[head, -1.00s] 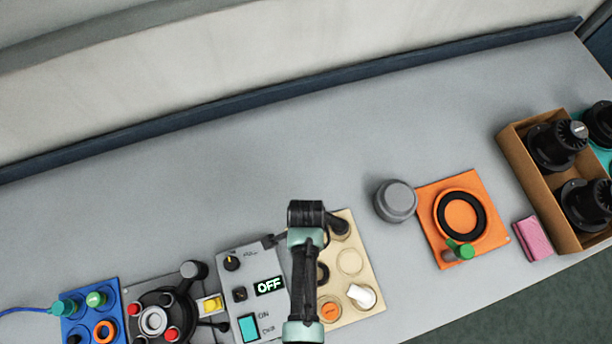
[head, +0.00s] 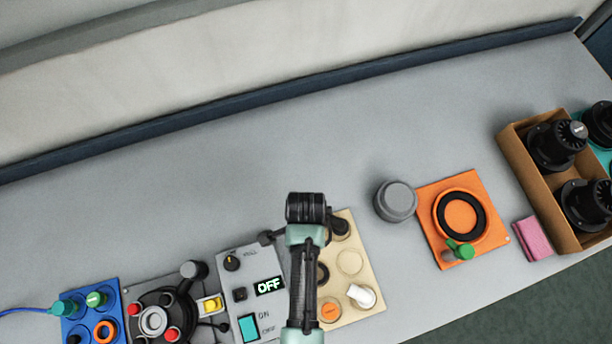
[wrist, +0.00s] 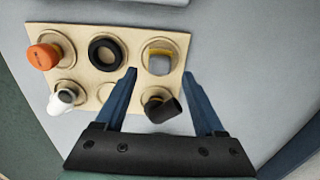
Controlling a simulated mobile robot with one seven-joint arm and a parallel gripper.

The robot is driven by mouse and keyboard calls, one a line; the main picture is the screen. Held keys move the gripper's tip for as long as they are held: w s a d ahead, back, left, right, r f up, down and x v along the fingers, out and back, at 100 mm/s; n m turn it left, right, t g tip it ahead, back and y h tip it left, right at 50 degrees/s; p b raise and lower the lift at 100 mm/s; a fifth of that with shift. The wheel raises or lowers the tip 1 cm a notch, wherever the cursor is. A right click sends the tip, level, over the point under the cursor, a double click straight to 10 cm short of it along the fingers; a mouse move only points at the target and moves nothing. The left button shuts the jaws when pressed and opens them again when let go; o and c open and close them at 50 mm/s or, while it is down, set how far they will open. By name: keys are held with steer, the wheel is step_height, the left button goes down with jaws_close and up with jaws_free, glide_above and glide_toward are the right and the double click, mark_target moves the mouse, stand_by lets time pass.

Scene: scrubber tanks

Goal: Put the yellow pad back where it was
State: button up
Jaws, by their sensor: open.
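A small block with a yellow top and grey body (wrist: 159,62) sits in a round recess of the beige board (wrist: 125,40), in the wrist view. It is hidden behind my arm in the head view. Another yellow block (head: 211,304) sits in a white holder beside the grey panel in the head view. My gripper (wrist: 159,74) is open, its blue fingers spread above the board, with nothing held. A dark cylinder piece (wrist: 163,106) in the near recess shows between the fingers. I cannot tell for sure which yellow thing is the pad.
The board also holds an orange knob (wrist: 42,56), a black ring (wrist: 104,53) and a white piece (wrist: 60,100). A panel reading OFF (head: 269,287) stands left. A grey canister (head: 396,201) and an orange mat (head: 480,190) lie right. The back of the table is clear.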

step_height(320, 180, up, 8)
steer(key=f, duration=0.1)
steer(key=w+d+r+n+t, duration=0.1)
steer(key=w+r+n+t, duration=0.65)
steer(key=w+r, duration=1.3)
step_height(320, 180, up, 18)
steer(key=w+t, duration=0.3)
steer(key=t, duration=0.5)
steer(key=s+r+n+t, duration=0.2)
steer(key=s+r+t, duration=0.2)
steer(key=r, duration=0.7)
steer(key=s+r+n+t, duration=0.2)
steer(key=s+r+t, duration=0.2)
steer(key=r, duration=0.7)
steer(key=s+r+n+t, duration=0.2)
steer(key=s+r+t, duration=0.2)
steer(key=r, duration=0.7)
steer(key=shift+s+a+r+n, duration=0.25)
steer(key=shift+s+a+n, duration=0.1)
steer(key=shift+s, duration=0.65)
